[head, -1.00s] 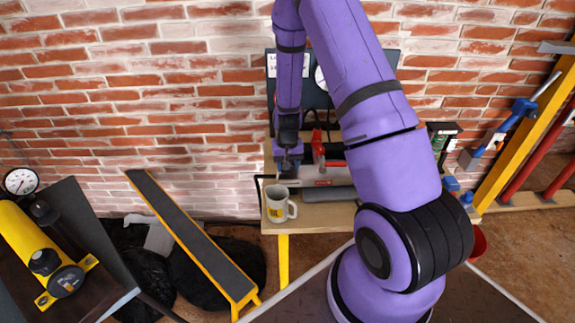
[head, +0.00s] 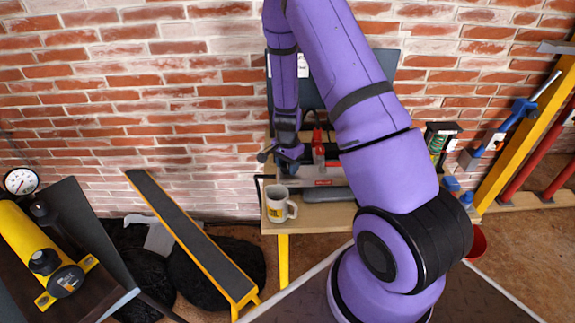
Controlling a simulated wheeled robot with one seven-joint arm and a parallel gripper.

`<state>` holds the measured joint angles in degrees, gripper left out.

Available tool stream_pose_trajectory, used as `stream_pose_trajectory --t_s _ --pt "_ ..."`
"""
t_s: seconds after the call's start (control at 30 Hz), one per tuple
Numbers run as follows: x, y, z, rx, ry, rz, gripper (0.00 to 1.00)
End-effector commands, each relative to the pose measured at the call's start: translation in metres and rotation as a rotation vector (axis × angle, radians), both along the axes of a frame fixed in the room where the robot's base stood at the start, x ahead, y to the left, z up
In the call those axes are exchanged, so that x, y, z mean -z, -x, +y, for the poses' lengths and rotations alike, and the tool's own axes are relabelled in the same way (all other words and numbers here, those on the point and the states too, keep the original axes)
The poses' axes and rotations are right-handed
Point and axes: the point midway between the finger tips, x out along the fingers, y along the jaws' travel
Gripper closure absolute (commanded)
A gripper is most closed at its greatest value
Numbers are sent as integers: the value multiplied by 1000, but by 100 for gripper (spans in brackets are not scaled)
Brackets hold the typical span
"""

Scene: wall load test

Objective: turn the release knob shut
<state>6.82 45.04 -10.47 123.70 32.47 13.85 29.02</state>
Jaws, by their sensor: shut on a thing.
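My gripper (head: 287,160) is at the left end of the grey and red hand pump (head: 322,172) on the wooden bench, just above and behind the mug. Its jaws are closed at the pump's left end. The release knob is small and mostly hidden there by my gripper and wrist, so I cannot make out its angle. A short dark piece sticks out to the left of my gripper; I cannot tell whether it is a finger or part of the knob. The red upright part (head: 318,145) of the pump stands right of my gripper.
A white mug (head: 279,206) stands at the bench's front left, close below my gripper. A dark panel (head: 388,75) is on the brick wall behind my arm. A yellow frame (head: 505,135) stands right. A yellow cylinder (head: 30,240) and a gauge (head: 20,181) are left.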

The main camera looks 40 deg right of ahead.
Motion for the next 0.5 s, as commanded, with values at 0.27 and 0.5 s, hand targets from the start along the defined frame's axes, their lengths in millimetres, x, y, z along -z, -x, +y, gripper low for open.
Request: stream_pose_trajectory --t_s 0.27,0.5 --pt "0 0 0 74 1 -1 76" --pt "0 -1 0 88 0 -1 75"
